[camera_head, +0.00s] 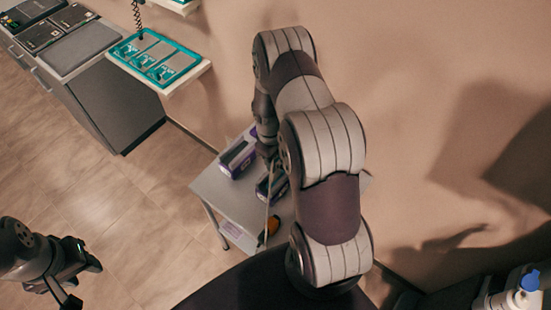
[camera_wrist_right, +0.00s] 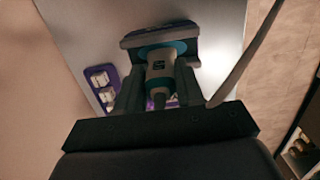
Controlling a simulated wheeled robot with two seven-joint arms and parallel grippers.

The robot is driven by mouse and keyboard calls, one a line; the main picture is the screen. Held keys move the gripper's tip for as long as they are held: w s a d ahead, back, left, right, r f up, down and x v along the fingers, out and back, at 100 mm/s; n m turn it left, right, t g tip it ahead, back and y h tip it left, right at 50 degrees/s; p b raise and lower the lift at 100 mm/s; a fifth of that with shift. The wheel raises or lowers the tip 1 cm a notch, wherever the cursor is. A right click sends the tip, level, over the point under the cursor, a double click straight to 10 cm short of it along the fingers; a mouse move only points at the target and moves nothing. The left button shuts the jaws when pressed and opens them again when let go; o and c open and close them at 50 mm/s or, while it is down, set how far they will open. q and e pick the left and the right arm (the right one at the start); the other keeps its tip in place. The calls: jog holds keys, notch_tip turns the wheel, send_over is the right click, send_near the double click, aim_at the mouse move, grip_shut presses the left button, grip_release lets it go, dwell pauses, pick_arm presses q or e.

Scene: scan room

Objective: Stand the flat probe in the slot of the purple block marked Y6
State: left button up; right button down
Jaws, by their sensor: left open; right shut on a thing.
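In the right wrist view, my right gripper (camera_wrist_right: 161,76) is shut on the flat probe (camera_wrist_right: 159,68), a pale grey body with teal bands. The probe's wide head points away from the gripper, towards a dark block with purple edges (camera_wrist_right: 131,41). I cannot tell whether the head is in its slot or only over it. No Y6 mark is readable. My left gripper (camera_head: 84,277) is open and empty, far from the table.
A second purple block (camera_wrist_right: 101,88) with pale pieces shows left in the wrist view. A pale cable (camera_wrist_right: 246,62) runs along the right. A shelf with a teal tray (camera_head: 157,58) is on the wall.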

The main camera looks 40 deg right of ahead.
jog(key=shift+f, duration=0.3)
jog(key=c, duration=0.6)
grip_release()
jog(key=shift+r, duration=0.1)
jog(key=r+b, duration=0.1)
jog(key=r, duration=0.3)
jog(key=w+r, duration=0.1)
jog(key=r, duration=0.3)
jog(key=r+b, duration=0.1)
jog(key=r, duration=0.3)
jog(key=shift+w+a+r+b, duration=0.2)
jog(key=shift+a+b, duration=0.05)
jog(key=shift+b, duration=0.1)
